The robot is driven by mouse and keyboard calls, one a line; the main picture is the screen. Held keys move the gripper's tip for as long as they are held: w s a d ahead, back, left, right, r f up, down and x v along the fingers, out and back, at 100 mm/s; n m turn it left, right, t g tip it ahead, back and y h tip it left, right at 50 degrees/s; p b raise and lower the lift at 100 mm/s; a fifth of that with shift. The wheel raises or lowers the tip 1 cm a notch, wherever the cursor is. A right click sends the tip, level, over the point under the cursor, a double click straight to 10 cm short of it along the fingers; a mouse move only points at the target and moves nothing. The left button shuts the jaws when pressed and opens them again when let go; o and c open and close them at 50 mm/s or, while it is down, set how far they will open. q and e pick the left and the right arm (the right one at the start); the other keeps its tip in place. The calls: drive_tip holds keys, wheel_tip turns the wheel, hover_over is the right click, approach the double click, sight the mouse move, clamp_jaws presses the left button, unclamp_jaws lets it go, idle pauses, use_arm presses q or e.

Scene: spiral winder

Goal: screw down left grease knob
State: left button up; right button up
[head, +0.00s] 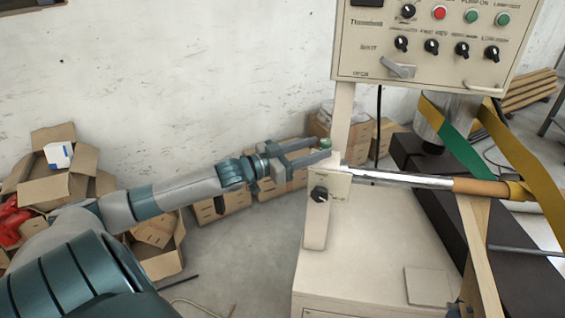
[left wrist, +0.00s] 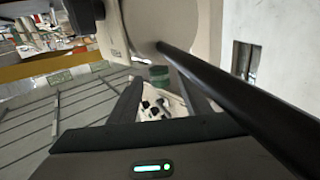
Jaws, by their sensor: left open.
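The left grease knob (head: 325,143) is a small green cap at the top of the cream bracket, left of the metal shaft. My left gripper (head: 321,150) reaches in from the left with its two fingers apart, and their tips are at the knob. In the left wrist view the green knob (left wrist: 158,74) shows just beyond and between the open fingertips (left wrist: 160,86). I cannot tell whether the fingers touch it. My right gripper is not in view.
A control panel (head: 425,45) with knobs and buttons hangs above the bracket (head: 335,185). The metal shaft (head: 400,179) runs right to an orange-brown roll (head: 480,187). Yellow and green belts (head: 460,150) cross at right. Cardboard boxes (head: 55,165) stand along the wall.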

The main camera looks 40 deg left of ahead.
use_arm(q)
drive_tip(key=b+v, duration=0.2)
drive_tip(key=v, duration=0.7)
drive_tip(key=shift+s, duration=0.15)
idle(0.5)
drive_tip(key=shift+s+f, duration=0.1)
drive_tip(key=shift+f, duration=0.05)
